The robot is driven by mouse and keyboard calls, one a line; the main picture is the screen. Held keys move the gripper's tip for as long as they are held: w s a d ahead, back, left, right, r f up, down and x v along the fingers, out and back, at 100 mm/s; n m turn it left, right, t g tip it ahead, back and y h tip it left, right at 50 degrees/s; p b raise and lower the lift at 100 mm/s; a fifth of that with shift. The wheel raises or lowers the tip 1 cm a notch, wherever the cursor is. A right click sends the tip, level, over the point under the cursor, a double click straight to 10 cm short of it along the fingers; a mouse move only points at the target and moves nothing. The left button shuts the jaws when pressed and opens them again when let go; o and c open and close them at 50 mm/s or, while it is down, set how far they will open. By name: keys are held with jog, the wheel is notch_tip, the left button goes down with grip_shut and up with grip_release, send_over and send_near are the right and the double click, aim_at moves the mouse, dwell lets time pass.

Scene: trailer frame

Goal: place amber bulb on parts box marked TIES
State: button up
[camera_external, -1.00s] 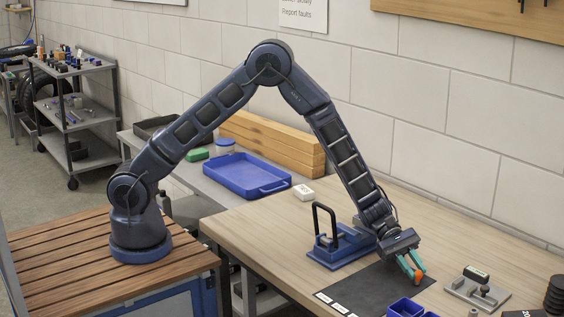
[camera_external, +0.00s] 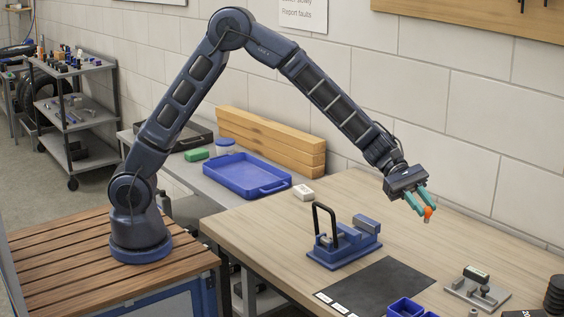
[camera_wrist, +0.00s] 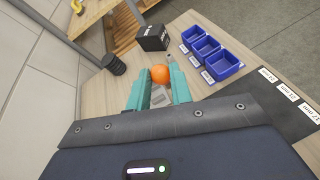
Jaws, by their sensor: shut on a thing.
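The amber bulb (camera_external: 428,214) is a small orange, rounded thing at the tips of my gripper (camera_external: 425,208). My gripper's teal fingers are shut on it and hold it in the air above the workbench. In the wrist view the bulb (camera_wrist: 160,74) sits between the two fingertips. Three blue parts boxes (camera_wrist: 224,66) stand in a row to the right of the bulb in the wrist view, each with a white label in front. The lettering is too small to read, so I cannot tell which is marked TIES. In the external view the boxes (camera_external: 405,307) are partly cut off at the bottom edge.
A dark mat (camera_external: 375,284) lies on the bench, with a blue fixture with a black handle (camera_external: 343,245) behind it. A grey metal clamp fixture (camera_external: 476,288) stands at the right. A black box (camera_wrist: 153,38) and black stacked discs (camera_wrist: 113,64) show in the wrist view.

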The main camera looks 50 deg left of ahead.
jog(key=w+a+r+n+t, duration=0.1)
jog(key=w+a, duration=0.3)
jog(key=a, duration=0.3)
jog(key=w+a+r, duration=0.1)
jog(key=w+a, duration=0.3)
jog(key=a, duration=0.2)
jog(key=r+n+t, duration=0.2)
jog(key=n+t, duration=0.2)
jog(key=t, duration=0.1)
send_over(298, 187)
notch_tip(298, 187, down, 20)
jog(key=shift+d+r, duration=0.1)
jog(key=shift+r, duration=0.05)
jog(key=o, duration=0.4)
jog(key=shift+c, duration=0.2)
jog(key=o, duration=0.4)
